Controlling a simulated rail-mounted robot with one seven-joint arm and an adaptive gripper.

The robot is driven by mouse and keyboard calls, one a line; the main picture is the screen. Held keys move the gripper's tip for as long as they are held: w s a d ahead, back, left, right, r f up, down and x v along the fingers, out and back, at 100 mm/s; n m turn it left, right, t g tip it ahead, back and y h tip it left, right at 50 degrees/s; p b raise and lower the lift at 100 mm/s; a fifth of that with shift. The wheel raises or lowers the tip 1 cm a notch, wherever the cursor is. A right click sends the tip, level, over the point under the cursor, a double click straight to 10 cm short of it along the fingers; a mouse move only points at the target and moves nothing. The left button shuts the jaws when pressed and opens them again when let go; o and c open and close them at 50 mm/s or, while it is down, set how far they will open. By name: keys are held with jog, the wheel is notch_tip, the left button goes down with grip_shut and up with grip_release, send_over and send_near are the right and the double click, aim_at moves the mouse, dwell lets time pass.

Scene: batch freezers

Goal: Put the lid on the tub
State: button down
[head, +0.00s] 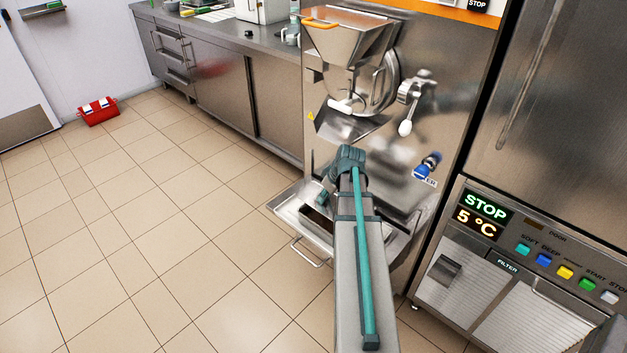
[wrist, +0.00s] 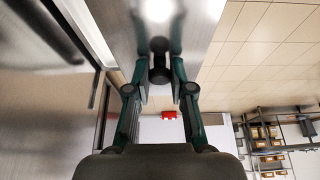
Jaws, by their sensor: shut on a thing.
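In the wrist view, which is upside down, my gripper (wrist: 160,88) has its teal fingers shut on a black knob (wrist: 159,70). A flat brushed-steel surface (wrist: 190,22) lies beyond the knob and appears to be the lid, though its full outline is not visible. I cannot make out a tub in either view; part of the area in front of the batch freezer (head: 440,110) is hidden by my arm.
A steel drip shelf (head: 287,213) with a wire handle juts from the freezer under its spout. The control panel (head: 480,215) stands close on the right. A counter (head: 215,85) runs along the back. A red box (head: 98,111) sits by the far wall. The tiled floor at left is clear.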

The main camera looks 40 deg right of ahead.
jog(key=shift+s+f+b, duration=0.2)
jog(key=shift+f+b, duration=1.75)
jog(key=shift+f, duration=1.4)
jog(key=shift+f, duration=0.3)
dwell(1.3)
jog(key=c, duration=0.8)
grip_release()
jog(key=shift+c, duration=0.2)
jog(key=o, duration=0.6)
jog(key=shift+c, duration=0.2)
jog(key=shift+r, duration=0.1)
jog(key=shift+r+p, duration=2.15)
jog(key=shift+r, duration=1.25)
